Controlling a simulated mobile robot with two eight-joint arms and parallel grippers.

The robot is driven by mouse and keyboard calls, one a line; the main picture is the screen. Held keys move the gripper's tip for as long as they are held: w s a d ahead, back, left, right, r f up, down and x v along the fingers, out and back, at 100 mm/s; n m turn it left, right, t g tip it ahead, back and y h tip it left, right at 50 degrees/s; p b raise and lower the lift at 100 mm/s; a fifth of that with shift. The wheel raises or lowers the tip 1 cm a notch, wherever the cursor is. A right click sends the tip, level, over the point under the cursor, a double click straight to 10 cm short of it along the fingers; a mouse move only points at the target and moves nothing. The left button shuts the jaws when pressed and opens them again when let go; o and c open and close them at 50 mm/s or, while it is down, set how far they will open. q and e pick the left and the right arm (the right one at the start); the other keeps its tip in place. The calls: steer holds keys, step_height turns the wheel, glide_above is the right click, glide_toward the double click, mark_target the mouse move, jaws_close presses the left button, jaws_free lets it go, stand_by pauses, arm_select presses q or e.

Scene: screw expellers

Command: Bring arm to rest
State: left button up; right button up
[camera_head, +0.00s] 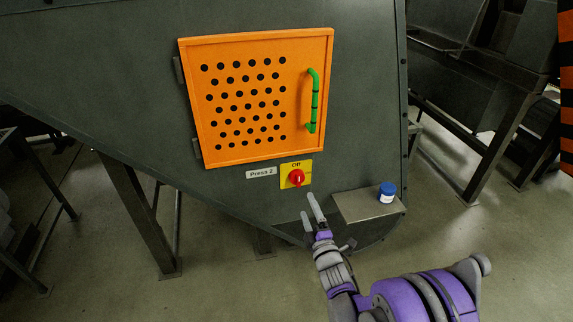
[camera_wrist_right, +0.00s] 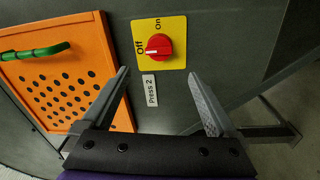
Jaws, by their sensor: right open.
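My right gripper (camera_head: 312,213) is open and empty in the head view, in front of the dark press below a red rotary switch (camera_head: 296,177). In the right wrist view, its two fingers (camera_wrist_right: 162,98) stand apart, with nothing between them. The red switch (camera_wrist_right: 159,47) on its yellow plate is ahead of the fingertips, clear of them. Its pointer is towards the "Off" label. My purple and grey right arm comes in from the lower right of the head view. My left gripper is not in view.
An orange perforated door (camera_head: 230,146) with a green handle (camera_head: 314,101) is closed on the press. A "Press 2" label (camera_head: 261,173) sits beside the switch. A blue-lidded jar (camera_head: 387,192) stands on a small metal shelf (camera_head: 360,208) right of the gripper. Dark support legs (camera_head: 143,218) stand at left.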

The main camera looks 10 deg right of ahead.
steer(key=s+a+f+m+g, duration=0.15)
steer(key=s+m+g, duration=0.6)
steer(key=s, duration=1.15)
steer(key=s+a+f+m+g, duration=0.1)
steer(key=s+f+m+g, duration=0.2)
steer(key=s+m+g, duration=1)
arm_select(q)
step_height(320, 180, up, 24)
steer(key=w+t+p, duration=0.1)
steer(key=p, duration=2)
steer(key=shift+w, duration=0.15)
arm_select(e)
steer(key=s+r+n+t, duration=0.1)
steer(key=r+n+t, duration=0.1)
steer(key=r, duration=1)
steer(key=s+r+n+t, duration=0.2)
steer(key=r+t, duration=0.3)
steer(key=r, duration=0.7)
steer(key=shift+r+h, duration=0.25)
steer(key=shift+h, duration=0.05)
steer(key=shift+s+a, duration=0.1)
